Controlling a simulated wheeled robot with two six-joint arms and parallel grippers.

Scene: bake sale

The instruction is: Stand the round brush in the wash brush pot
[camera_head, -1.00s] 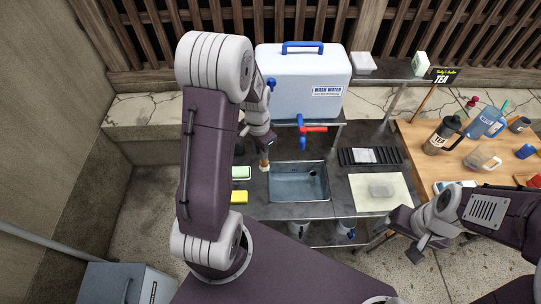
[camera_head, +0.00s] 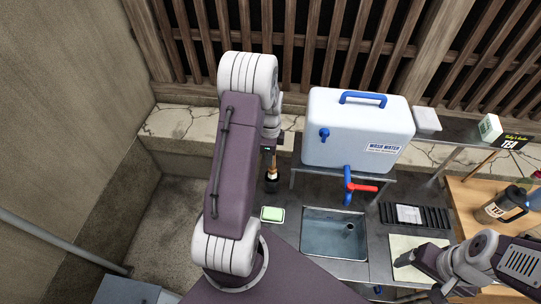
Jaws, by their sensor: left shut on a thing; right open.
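The round brush (camera_head: 271,166) has a light wooden part and hangs upright below my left gripper (camera_head: 269,148), which is shut on it. The dark wash brush pot (camera_head: 271,187) stands at the left back of the sink counter. The brush's lower end is at or just over the pot's mouth; I cannot tell how far inside it is. My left arm covers the area just left of the pot. My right gripper (camera_head: 402,268) is open and empty, low over the pale board at the right.
A sink basin (camera_head: 334,233) lies right of the pot, with a green sponge in a dish (camera_head: 272,214) in front of the pot. The white wash water tank (camera_head: 357,132) with its blue and red tap (camera_head: 349,186) stands behind. A black rack (camera_head: 415,215) and pale board (camera_head: 407,244) lie right.

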